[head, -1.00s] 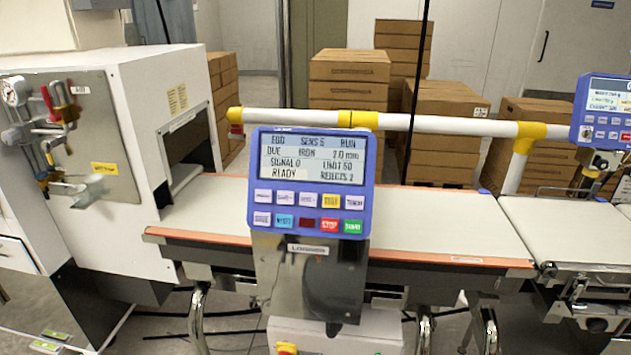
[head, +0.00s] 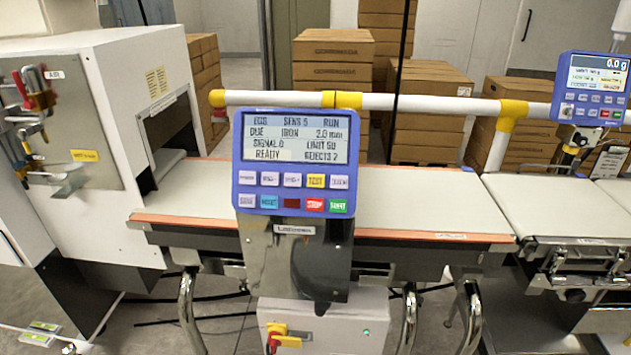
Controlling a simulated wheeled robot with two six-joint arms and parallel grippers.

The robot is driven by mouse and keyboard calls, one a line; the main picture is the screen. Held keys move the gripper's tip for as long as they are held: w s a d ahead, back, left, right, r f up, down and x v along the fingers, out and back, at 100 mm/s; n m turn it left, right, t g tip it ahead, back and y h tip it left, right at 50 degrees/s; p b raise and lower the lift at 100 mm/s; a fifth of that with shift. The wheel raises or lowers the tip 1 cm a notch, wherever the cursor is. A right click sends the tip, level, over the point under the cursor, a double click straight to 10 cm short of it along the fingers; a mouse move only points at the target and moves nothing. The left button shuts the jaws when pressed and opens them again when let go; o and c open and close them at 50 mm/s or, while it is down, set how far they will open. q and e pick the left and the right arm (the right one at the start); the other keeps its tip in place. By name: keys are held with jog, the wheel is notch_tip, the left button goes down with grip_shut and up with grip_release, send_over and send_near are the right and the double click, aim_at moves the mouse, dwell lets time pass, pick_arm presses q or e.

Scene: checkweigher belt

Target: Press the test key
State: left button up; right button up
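The blue control panel (head: 292,219) stands upright on a dark metal post in front of the belt, in the middle of the head view. Its yellow test key (head: 315,181) is in the upper key row, second from the right. The screen (head: 300,138) reads READY and RUN among other lines. The lower row has a red key (head: 315,205) and a green key (head: 338,206) at its right end. Neither of my grippers is in view.
A pale belt (head: 420,205) with an orange edge runs behind the panel. A white rail (head: 430,105) with yellow joints crosses above it. A white machine (head: 120,75) stands left; a second blue panel (head: 592,88) is at right. Stacked cartons (head: 430,110) stand behind.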

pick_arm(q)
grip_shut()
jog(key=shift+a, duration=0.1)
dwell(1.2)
